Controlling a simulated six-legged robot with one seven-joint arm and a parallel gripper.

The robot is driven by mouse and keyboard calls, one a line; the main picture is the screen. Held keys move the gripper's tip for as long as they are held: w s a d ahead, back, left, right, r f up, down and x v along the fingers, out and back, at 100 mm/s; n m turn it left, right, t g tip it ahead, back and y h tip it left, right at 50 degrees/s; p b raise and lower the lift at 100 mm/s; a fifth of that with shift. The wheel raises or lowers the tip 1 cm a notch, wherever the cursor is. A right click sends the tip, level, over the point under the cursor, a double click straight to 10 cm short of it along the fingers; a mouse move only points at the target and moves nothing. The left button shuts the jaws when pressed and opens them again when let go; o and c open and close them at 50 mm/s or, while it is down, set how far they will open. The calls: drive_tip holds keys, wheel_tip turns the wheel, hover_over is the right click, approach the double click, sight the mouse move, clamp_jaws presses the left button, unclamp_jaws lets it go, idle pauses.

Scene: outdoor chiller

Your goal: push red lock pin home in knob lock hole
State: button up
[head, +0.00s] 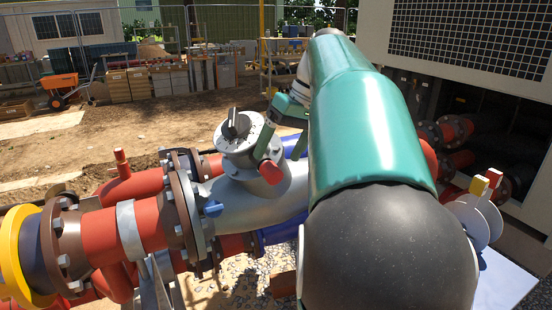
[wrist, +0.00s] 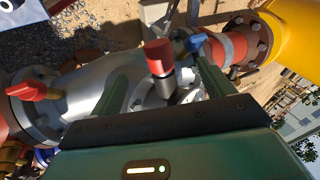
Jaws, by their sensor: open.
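The red lock pin (head: 270,172) sticks out from the side of the silver housing, below and right of the grey knob (head: 236,126). In the wrist view, the red pin head (wrist: 157,56) sits on a dark and metal stem. How deep the pin sits in its hole is hidden. My green gripper (head: 267,138) is close beside the knob and just above the pin. In the wrist view, my gripper (wrist: 160,82) is open, with one finger on each side of the pin and gaps between them.
A blue handle (head: 213,208) is on the pipe left of the pin; it also shows in the wrist view (wrist: 195,42). A red handle (wrist: 35,92) is at the left of the wrist view. Brown flanges (head: 186,205) and a yellow flange (head: 22,255) lie left.

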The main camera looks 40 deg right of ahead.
drive_tip(key=shift+v, duration=1.25)
drive_tip(key=v, duration=0.7)
drive_tip(key=shift+r, duration=0.25)
drive_tip(key=shift+s, duration=0.1)
